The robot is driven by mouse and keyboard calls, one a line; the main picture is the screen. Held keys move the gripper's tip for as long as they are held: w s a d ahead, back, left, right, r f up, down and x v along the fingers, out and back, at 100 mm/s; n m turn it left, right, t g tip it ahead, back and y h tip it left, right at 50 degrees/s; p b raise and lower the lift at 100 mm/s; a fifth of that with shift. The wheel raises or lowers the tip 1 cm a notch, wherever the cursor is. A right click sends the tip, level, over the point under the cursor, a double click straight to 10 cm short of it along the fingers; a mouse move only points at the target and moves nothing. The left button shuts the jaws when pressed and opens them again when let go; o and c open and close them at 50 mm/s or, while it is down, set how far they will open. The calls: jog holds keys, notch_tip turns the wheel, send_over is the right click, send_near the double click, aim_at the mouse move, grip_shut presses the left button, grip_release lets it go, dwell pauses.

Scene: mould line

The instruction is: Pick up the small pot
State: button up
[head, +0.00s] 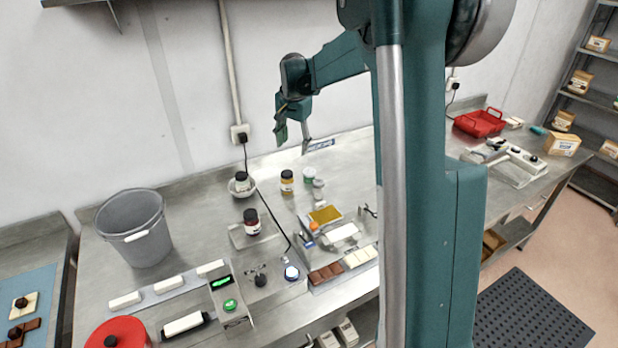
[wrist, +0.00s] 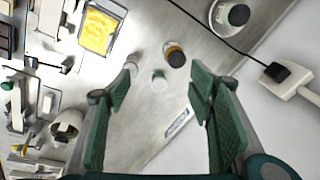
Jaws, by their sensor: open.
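Several small containers stand close together on the steel bench under my gripper (head: 294,143); I cannot tell for sure which is the small pot. One is a white pot with a green top (head: 309,174), also in the wrist view (wrist: 159,80). Next to it is a small grey-white pot (head: 318,186), partly behind a finger in the wrist view. A dark-lidded jar with a yellow label (head: 287,182) stands to the left; it shows in the wrist view (wrist: 174,54). My gripper is open and empty, well above them, with the green-topped pot between its fingers in the wrist view (wrist: 158,92).
A white bowl (head: 242,187) holding a dark-lidded jar stands left, with a black cable running past. A red-labelled jar (head: 251,222), a tray with a yellow slab (head: 325,215) and chocolate bars (head: 327,273) are nearer. A grey bucket (head: 134,228) stands far left.

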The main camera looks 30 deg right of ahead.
jog(key=w+d+f+m+g, duration=0.1)
jog(key=w+d+f+m, duration=0.1)
jog(key=w+d+f, duration=0.5)
jog(key=m+g, duration=0.1)
jog(key=m, duration=0.1)
send_over(309, 171)
jog(key=f, duration=0.7)
jog(key=a+f, duration=0.1)
jog(key=f, duration=0.2)
jog(key=shift+s+f, duration=0.2)
jog(key=shift+f, duration=0.2)
jog(key=shift+w+d+f+m, duration=0.15)
jog(key=shift+d+f+m, duration=0.15)
jog(key=shift+f, duration=0.15)
jog(key=shift+f, duration=0.1)
jog(key=shift+f, duration=1.2)
jog(key=shift+f, duration=0.1)
jog(key=shift+d+f, duration=0.15)
jog(key=shift+f, duration=1.1)
jog(key=shift+d+f, duration=0.1)
jog(key=shift+f, duration=1.15)
